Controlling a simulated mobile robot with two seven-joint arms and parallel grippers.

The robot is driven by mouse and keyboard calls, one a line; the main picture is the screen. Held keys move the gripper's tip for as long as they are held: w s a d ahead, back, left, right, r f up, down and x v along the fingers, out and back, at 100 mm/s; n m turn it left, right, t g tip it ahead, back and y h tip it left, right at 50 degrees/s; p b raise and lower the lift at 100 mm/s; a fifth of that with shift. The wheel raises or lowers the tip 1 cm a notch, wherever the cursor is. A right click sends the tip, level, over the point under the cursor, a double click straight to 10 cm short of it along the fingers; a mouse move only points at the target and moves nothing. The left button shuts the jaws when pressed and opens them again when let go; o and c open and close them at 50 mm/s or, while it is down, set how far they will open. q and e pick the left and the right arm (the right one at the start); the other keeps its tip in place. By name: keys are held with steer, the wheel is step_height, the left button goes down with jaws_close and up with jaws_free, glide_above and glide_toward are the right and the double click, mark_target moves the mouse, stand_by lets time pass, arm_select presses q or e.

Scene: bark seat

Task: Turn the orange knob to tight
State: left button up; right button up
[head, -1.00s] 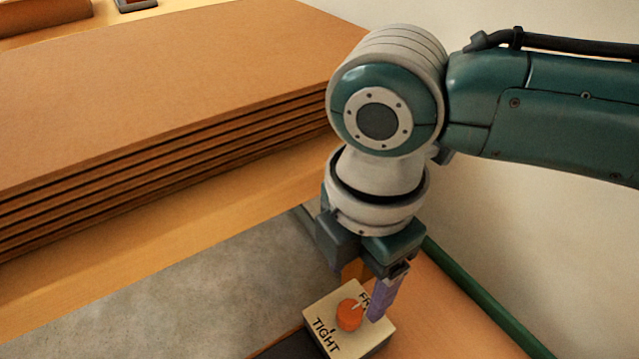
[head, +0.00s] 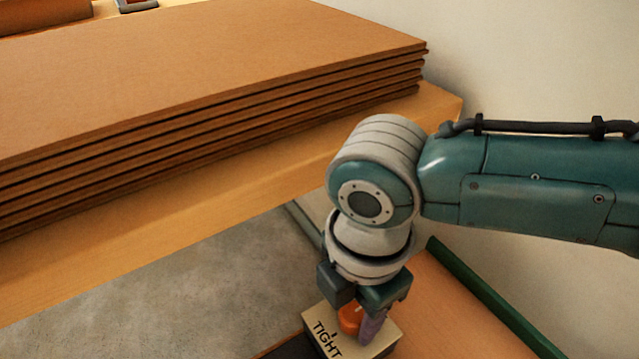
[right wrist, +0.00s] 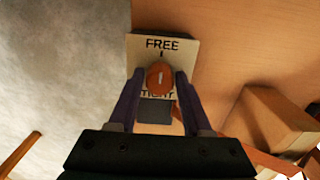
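The orange knob (head: 349,318) sits on a cream box (head: 387,346) marked TIGHT; in the right wrist view the box also reads FREE. In that view the knob (right wrist: 160,78) carries a short pale line lying roughly along the FREE–TIGHT direction; which end it points to I cannot tell. My right gripper (head: 360,324) is lowered over the box. Its two purple fingers stand open on either side of the knob, with small gaps in the right wrist view. In the head view the FREE mark is hidden. My left gripper is out of view.
A stack of brown boards (head: 215,75) lies on a wooden bench (head: 215,235) at the upper left. A green strip (head: 490,300) runs along the right edge of the orange-brown surface holding the box. A dark patch (right wrist: 154,110) adjoins the box. Grey floor (head: 170,290) lies left.

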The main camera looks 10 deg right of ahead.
jaws_close()
stand_by(0.4)
